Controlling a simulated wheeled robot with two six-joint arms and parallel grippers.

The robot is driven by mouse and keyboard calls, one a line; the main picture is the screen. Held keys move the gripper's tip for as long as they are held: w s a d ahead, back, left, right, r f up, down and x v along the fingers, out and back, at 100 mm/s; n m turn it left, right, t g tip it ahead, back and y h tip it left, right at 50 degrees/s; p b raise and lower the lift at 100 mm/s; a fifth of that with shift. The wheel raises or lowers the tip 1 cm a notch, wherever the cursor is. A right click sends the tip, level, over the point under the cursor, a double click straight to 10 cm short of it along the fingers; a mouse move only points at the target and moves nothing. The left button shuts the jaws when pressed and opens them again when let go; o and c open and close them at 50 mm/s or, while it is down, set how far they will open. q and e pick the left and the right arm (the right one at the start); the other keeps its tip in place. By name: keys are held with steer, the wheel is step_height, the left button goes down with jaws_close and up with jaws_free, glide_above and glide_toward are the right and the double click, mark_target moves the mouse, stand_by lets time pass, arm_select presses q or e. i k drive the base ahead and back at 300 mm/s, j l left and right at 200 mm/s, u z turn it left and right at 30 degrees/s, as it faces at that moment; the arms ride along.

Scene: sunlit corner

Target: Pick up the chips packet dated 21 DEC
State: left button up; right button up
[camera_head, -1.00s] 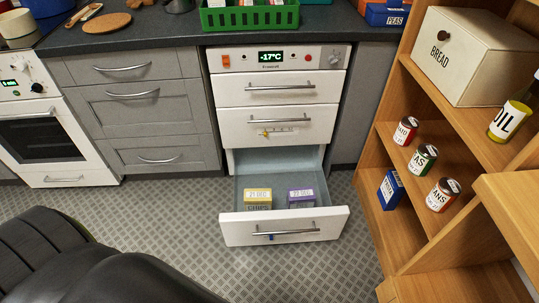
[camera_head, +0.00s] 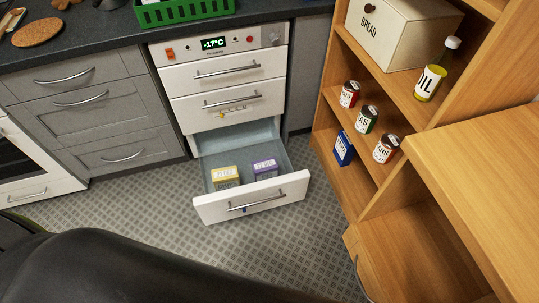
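The bottom freezer drawer (camera_head: 215,211) is pulled open. Inside it, a yellow packet (camera_head: 225,176) with a white date label stands at the left. A purple packet (camera_head: 265,167) with a white label stands to its right, a small gap apart. Both sit near the drawer's front. The label dates are too small to read surely now. The lettering under the yellow packet's label looked like CHIPS a second ago. Neither of my grippers is in view; a dark part of my own arm fills the bottom left.
The freezer's upper drawers (camera_head: 227,73) are shut. A wooden shelf unit (camera_head: 415,205) on the right holds several cans, a blue box (camera_head: 343,148), an oil bottle (camera_head: 433,75) and a bread box (camera_head: 398,32). Tiled floor (camera_head: 270,250) is free before the drawer.

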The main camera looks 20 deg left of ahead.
mark_target(227, 177)
steer(key=u, duration=0.75)
